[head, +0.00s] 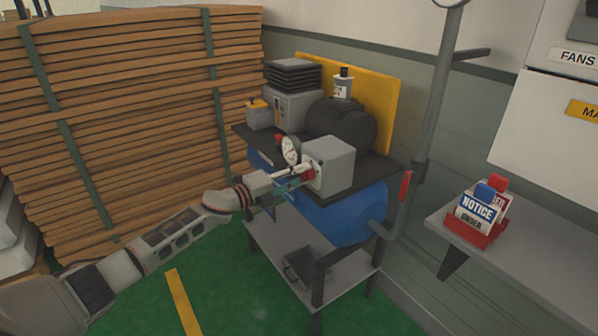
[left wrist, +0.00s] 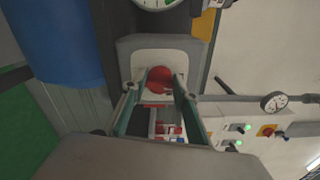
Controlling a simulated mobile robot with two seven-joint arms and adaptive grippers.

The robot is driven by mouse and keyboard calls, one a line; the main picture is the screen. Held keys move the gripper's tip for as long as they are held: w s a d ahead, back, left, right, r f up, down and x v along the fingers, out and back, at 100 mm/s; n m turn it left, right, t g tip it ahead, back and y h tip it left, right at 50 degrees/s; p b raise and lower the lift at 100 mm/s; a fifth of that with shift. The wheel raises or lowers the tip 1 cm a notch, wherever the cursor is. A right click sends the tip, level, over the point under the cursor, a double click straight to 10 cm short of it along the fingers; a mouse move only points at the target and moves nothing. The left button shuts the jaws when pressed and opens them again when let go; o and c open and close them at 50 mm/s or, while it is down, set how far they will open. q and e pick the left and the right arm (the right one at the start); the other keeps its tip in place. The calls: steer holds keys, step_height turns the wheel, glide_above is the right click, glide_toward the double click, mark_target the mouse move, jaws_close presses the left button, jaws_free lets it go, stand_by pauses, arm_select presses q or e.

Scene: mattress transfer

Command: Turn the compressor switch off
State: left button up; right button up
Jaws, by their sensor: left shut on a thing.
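The compressor has a blue tank (head: 335,210) and a black top, and stands on a metal stand. A grey switch box (head: 339,163) sits at the front of its top, with a red knob (head: 309,174) on its face. In the left wrist view the red knob (left wrist: 160,79) lies between my left gripper's fingertips, on the switch box (left wrist: 160,48). My left gripper (head: 300,178) reaches the box face from the left, its fingers closed around the knob. The knob's marked position is too small to read. My right gripper is not in view.
A round gauge (head: 290,150) sits just left of the box. A red-handled valve (head: 405,187) is on the pipe at right. A grey shelf (head: 535,245) holds a red rack of notice tags (head: 482,208). Stacked wooden boards (head: 130,110) stand behind my left arm.

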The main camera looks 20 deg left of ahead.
arm_select(q)
steer(key=shift+n+p, duration=0.6)
steer(key=shift+n, duration=0.5)
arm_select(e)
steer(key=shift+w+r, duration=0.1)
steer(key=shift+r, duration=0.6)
arm_select(q)
steer(key=shift+f, duration=0.1)
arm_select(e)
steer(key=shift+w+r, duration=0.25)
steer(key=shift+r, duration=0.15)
arm_select(q)
steer(key=o, duration=1.1)
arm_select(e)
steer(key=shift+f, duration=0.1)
arm_select(q)
steer(key=shift+s, duration=0.1)
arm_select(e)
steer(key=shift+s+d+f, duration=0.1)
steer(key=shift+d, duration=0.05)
arm_select(q)
steer(key=v, duration=1.2)
